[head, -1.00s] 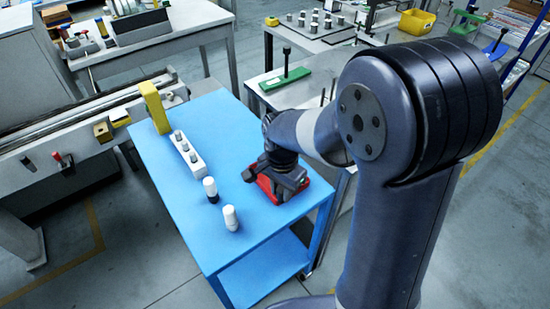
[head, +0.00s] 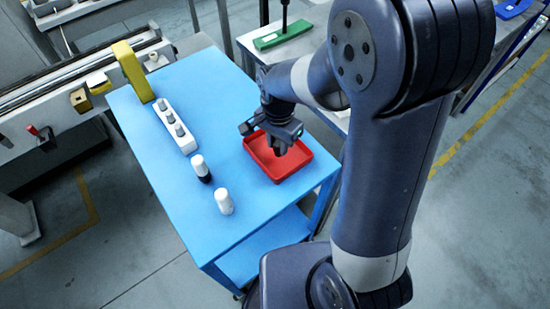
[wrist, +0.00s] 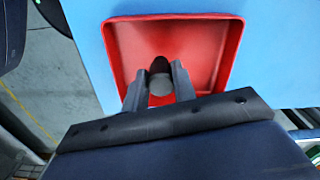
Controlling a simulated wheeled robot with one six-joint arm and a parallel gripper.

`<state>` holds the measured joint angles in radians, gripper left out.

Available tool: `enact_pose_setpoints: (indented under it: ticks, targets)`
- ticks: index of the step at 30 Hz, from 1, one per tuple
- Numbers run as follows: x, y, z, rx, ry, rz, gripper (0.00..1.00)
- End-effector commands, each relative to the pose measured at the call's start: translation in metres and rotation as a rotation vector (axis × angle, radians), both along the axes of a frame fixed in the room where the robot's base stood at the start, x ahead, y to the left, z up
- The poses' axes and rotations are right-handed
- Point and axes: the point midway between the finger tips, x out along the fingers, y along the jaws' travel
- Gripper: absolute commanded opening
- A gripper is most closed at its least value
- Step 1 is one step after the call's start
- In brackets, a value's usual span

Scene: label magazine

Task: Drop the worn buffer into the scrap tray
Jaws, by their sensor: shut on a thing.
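The scrap tray (head: 322,166) is a shallow red open tray at the right side of the blue table top. It also fills the upper middle of the wrist view (wrist: 226,65). My gripper (head: 280,147) is over the tray. In the wrist view my gripper (wrist: 160,72) is shut on a small round piece, the worn buffer (wrist: 160,88), with a grey face and a dark part. The tray floor I can see is bare. How far the buffer is above the floor I cannot tell.
On the blue table (head: 215,95) stand a white block with several grey pegs (head: 175,127), a yellow upright part (head: 132,70), a white bottle with a dark base (head: 200,168) and a plain white bottle (head: 224,202). A rail machine (head: 60,80) adjoins on the left.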

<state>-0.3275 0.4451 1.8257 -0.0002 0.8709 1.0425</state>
Motion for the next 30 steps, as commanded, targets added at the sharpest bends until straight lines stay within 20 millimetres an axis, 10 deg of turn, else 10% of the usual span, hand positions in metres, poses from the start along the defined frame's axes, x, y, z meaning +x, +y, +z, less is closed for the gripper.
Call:
enact_pose_setpoints:
  ticks: [11, 12, 18, 30]
  targets:
    - [-0.0001, -0.0001, -0.0087, 0.0, 0.0, 0.0, 0.04]
    - [-0.0001, -0.0001, -0.0087, 0.0, 0.0, 0.0, 0.29]
    - [-0.0001, -0.0001, -0.0087, 0.0, 0.0, 0.0, 0.45]
    - [0.0006, 0.0002, -0.0027, 0.001, -0.002, 0.0, 0.51]
